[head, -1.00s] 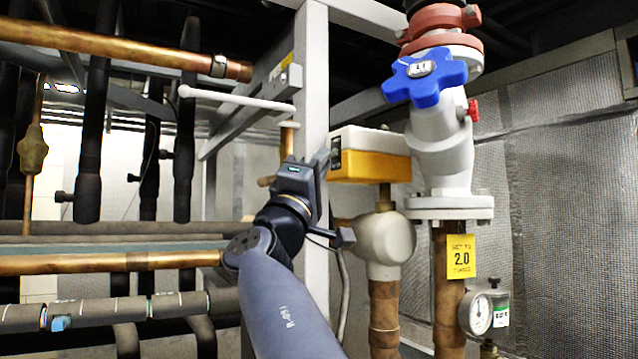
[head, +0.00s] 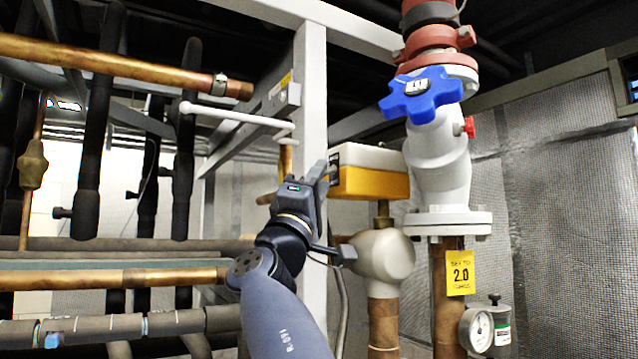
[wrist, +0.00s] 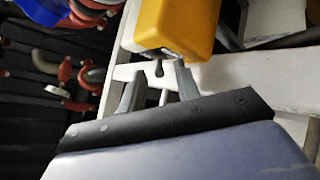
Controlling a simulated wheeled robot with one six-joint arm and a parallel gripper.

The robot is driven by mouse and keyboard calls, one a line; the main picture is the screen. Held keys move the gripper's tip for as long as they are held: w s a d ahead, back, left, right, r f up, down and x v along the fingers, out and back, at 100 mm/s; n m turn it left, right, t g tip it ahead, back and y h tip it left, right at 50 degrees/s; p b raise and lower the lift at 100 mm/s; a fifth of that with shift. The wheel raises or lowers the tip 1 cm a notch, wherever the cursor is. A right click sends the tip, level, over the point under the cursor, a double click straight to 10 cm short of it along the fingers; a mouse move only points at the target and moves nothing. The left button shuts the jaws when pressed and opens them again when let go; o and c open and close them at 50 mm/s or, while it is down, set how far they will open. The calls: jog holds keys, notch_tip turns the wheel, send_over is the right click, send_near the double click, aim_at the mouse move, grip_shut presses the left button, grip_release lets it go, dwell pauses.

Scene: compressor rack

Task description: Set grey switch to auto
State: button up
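A yellow box with a white top (head: 370,172) sits on a valve beside the white upright post. Its dark end panel faces my gripper (head: 324,172). In the wrist view the yellow box (wrist: 180,22) is at the top, and a small dark grey lever, seemingly the grey switch (wrist: 158,69), sticks out from its end. My gripper (wrist: 158,80) is open, its two fingers apart with the lever's tip showing between them. I cannot tell whether either finger touches it. The switch's markings are too small to read, and the lever is hidden in the head view.
A blue handwheel (head: 421,95) on a white and red valve stands right of the box. The white post (head: 312,130) is close behind my gripper. Copper and black pipes fill the left. A yellow tag (head: 459,272) and a gauge (head: 478,331) are at lower right.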

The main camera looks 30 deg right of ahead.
jog(key=b+v, duration=0.3)
jog(key=v, duration=0.7)
jog(key=shift+a+f+b, duration=0.2)
jog(key=shift+f+b, duration=0.1)
jog(key=shift+f, duration=0.05)
jog(key=shift+s, duration=0.15)
jog(key=p+x, duration=0.4)
jog(key=x, duration=0.7)
jog(key=shift+s+a, duration=0.1)
jog(key=shift+a, duration=0.05)
